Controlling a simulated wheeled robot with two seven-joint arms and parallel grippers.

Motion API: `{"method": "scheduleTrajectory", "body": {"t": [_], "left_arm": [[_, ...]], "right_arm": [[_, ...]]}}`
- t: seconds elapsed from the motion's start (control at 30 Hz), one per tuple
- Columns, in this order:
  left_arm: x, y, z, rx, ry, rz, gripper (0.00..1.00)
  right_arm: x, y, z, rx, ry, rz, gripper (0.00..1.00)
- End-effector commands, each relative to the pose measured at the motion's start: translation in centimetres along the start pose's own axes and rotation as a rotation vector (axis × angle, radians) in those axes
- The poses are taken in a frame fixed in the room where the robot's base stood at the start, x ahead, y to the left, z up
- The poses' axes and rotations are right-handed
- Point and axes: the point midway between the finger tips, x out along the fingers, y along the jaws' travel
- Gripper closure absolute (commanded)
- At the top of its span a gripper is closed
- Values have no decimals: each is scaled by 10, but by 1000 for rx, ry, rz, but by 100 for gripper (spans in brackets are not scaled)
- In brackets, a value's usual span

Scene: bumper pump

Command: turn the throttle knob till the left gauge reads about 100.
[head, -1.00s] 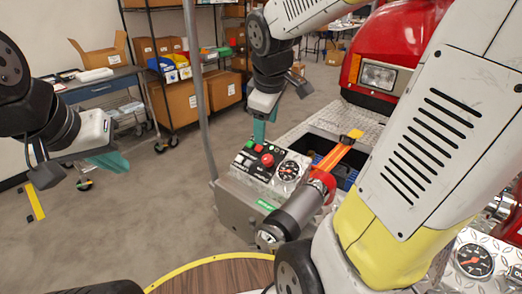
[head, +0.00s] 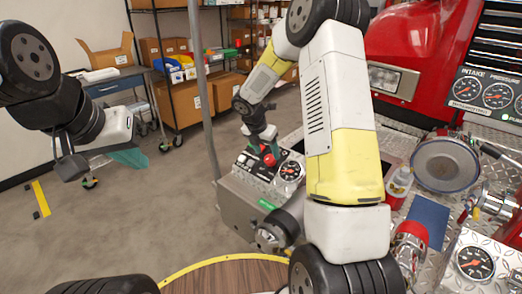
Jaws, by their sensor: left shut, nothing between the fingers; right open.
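A metal control box (head: 238,206) stands left of centre, with a panel of small controls on its sloped top. A red knob (head: 270,159) and a round gauge (head: 290,171) with a black dial are on it; the needle is too small to read. My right gripper (head: 262,151) is at this panel with its teal fingers open around or just beside the red knob; I cannot tell which. My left gripper (head: 132,158) is shut and empty, out over the floor at the left. Labels on the panel are too small to read.
My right arm crosses the centre and hides part of the truck deck. At right are the intake gauge (head: 466,89), pressure gauge (head: 497,95), a round metal cap (head: 445,165) and another gauge (head: 475,262). A grey pole (head: 201,90) rises behind the box.

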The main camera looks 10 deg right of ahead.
Motion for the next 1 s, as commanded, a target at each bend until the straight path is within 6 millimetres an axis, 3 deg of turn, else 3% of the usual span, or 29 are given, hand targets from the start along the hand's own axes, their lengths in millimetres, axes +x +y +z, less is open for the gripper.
{"method": "scheduleTrajectory", "body": {"t": [0.1,0.3,0.63,0.93,1.0], "left_arm": [[0,0,0,0,0,0,100],[0,0,0,0,0,0,100],[0,0,0,0,0,0,100],[0,0,0,0,0,0,100],[0,0,0,0,0,0,100]], "right_arm": [[20,0,-1,0,2,-1,40],[41,0,0,1,0,0,40],[45,0,0,3,0,1,40],[44,0,0,3,0,1,99],[44,0,0,3,0,1,100]]}}
